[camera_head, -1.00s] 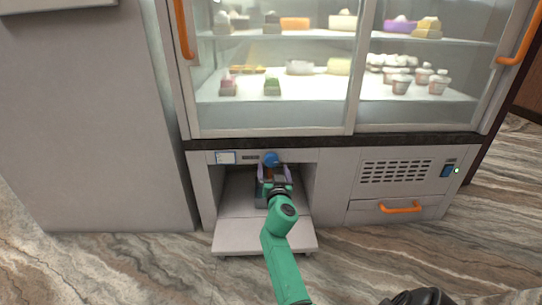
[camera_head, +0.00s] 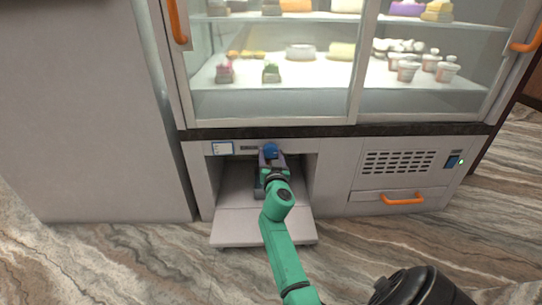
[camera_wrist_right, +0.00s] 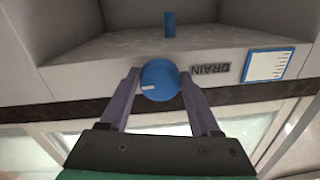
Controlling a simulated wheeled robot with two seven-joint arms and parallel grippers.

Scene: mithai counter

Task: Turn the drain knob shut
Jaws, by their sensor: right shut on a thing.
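The blue drain knob (camera_head: 271,152) sits on the grey front strip above the open bay of the display case. In the right wrist view the round knob (camera_wrist_right: 160,80) shows a white mark on its face, pointing toward the left, beside the word DRAIN. My right gripper (camera_head: 270,160) is at the knob. In the right wrist view its two purple fingers (camera_wrist_right: 160,84) stand on either side of the knob and are shut on it. My left gripper is not in view.
A small blue peg (camera_wrist_right: 169,25) sticks out in the bay near the knob. A pale flap (camera_head: 236,228) lies folded out below the bay. Orange handles (camera_head: 403,200) project from the case. A label (camera_head: 221,148) is left of the knob.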

